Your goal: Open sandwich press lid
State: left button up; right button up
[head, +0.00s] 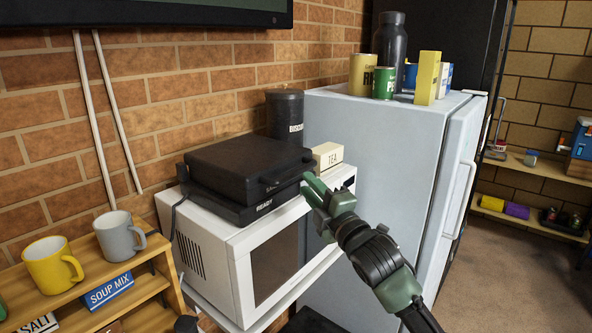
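The black sandwich press (228,185) sits on top of the white microwave. Its lid (245,160) is down, with a small dark handle (277,182) on the front. My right gripper (310,182), with green fingers, is at the right front corner of the press, close to the handle. Whether it touches the press cannot be told, nor whether its fingers are open or shut. My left gripper is not in view.
The white microwave (212,262) stands beside a pale fridge (390,150). A tea box (327,157) and a black canister (284,113) stand close behind the press. A wooden shelf (150,285) with a yellow mug (50,265) and grey mug (117,238) is at left.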

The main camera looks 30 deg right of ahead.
aim_at(298, 174)
jog(key=w, duration=0.2)
jog(key=w+p, duration=0.1)
jog(key=w+r+p, duration=0.1)
jog(key=w, duration=0.1)
jog(key=shift+w, duration=0.3)
jog(key=shift+w+p, duration=0.3)
jog(key=shift+w, duration=0.45)
jog(key=shift+f, duration=0.1)
grip_shut()
dwell(0.4)
